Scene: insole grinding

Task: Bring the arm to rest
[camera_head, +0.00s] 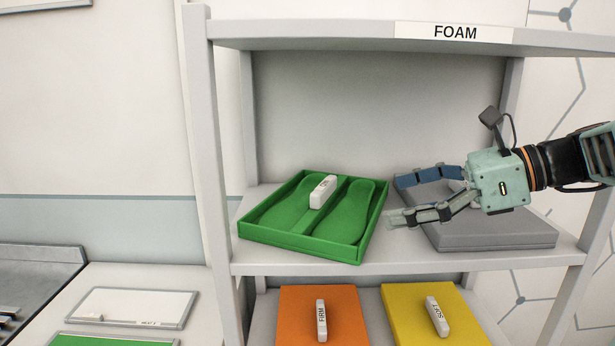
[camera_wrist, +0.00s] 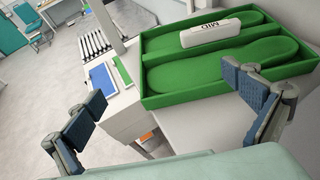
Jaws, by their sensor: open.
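My gripper (camera_head: 407,199) reaches in from the right over the upper shelf, with its fingers pointing left. It is open and nothing shows between its fingers. The fingers also show in the wrist view (camera_wrist: 170,112), spread wide apart. In the head view the gripper is in front of and above a grey slab (camera_head: 497,238) on the shelf. The fingertips are just right of a green tray (camera_head: 312,250) with two green insole shapes and a white label block (camera_head: 323,191). In the wrist view the green tray (camera_wrist: 200,100) lies beyond the fingers, and its block reads MID.
The shelf rack (camera_head: 400,268) carries a FOAM sign (camera_head: 455,32). Below are an orange slab (camera_head: 345,325) marked FIRM and a yellow slab (camera_head: 405,310) with another label block. A counter (camera_head: 135,276) with a whitish tray (camera_head: 130,307) stands at the left. Rack posts flank the shelf.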

